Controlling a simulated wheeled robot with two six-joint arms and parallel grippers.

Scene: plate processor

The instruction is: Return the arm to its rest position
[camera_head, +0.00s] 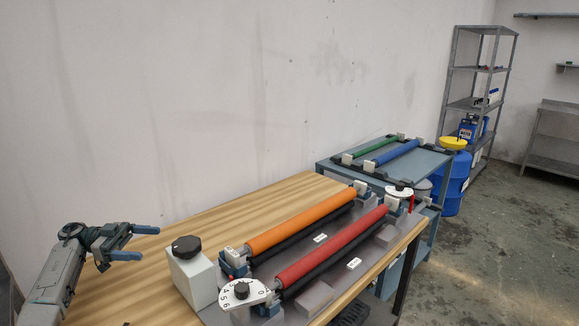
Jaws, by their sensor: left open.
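My left gripper (140,243) is at the left of the head view, on the end of my grey left arm. Its two blue fingers are apart with nothing between them. It is above the left end of the wooden table (190,231), to the left of the white box with a black knob (190,270) and apart from it. My right gripper is not in view.
On the table a machine holds an orange roller (300,222) and a red roller (332,245), with a numbered white dial (243,293) in front. Behind stands a blue-grey table (425,166) with green and blue rollers. A metal shelf (484,70) and blue drum (456,180) stand farther right.

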